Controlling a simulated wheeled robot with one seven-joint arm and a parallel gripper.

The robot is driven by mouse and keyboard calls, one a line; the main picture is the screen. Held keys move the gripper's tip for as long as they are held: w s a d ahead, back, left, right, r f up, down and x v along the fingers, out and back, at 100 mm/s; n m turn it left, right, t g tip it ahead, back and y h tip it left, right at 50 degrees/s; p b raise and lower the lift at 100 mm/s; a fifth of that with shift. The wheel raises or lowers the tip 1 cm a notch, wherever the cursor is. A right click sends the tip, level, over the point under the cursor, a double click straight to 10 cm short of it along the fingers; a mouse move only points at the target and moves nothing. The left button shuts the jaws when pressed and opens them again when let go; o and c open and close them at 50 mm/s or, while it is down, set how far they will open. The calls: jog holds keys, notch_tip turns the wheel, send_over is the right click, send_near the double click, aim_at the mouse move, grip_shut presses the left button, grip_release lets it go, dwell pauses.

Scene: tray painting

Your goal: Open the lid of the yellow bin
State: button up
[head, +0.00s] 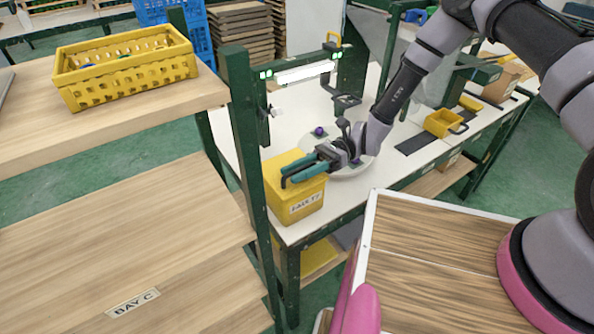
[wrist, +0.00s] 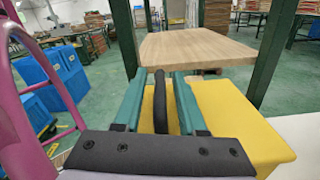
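The yellow bin (head: 297,207) with a white label stands at the near left end of the white worktable. Its lid (wrist: 235,115) appears shut, a flat yellow top in the wrist view. A black handle (wrist: 160,98) rises at the lid's edge. My gripper (head: 287,175) is at the bin's top, with its teal fingers pointing left. In the wrist view my gripper (wrist: 158,76) is open, one finger on each side of the black handle, with gaps showing between. In the head view the fingers hide the handle and part of the lid.
A green post (head: 246,130) stands just left of the bin. A wooden shelf (head: 120,235) labelled BAY C and a yellow basket (head: 125,70) are farther left. A round white plate with a purple item (head: 319,131) lies behind my gripper. A small yellow bin (head: 443,123) stands to the right.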

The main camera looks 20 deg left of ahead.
grip_shut()
dwell(1.2)
